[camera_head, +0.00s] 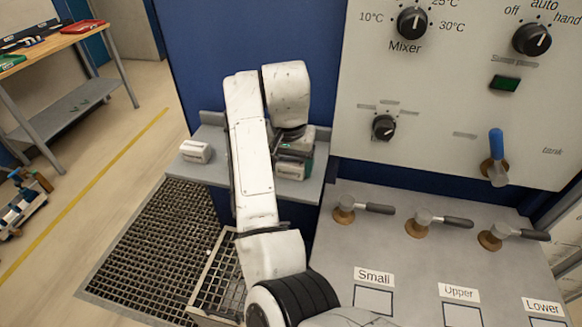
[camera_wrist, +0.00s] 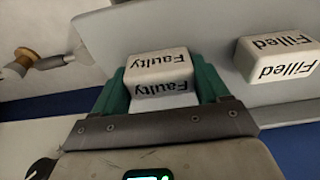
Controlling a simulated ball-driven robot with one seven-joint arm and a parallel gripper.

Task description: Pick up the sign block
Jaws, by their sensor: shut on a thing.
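A white sign block labelled "Faulty" (camera_wrist: 160,67) sits between the two green fingers of my gripper (camera_wrist: 162,84) in the wrist view. My gripper is shut on it. In the head view the gripper (camera_head: 292,158) is low over the grey shelf, and the held block (camera_head: 290,171) shows partly beneath it. I cannot tell whether the block touches the shelf. A second white sign block labelled "Filled" (camera_wrist: 278,58) stands on the shelf to the right in the wrist view. It shows at the shelf's left end in the head view (camera_head: 195,151).
The grey shelf (camera_head: 217,176) is mounted on the blue cabinet. The control panel (camera_head: 450,110) with knobs and a blue-handled lever (camera_head: 496,152) stands to the right, above a grey bench with several valve handles (camera_head: 425,220). A floor grating (camera_head: 150,240) lies below left.

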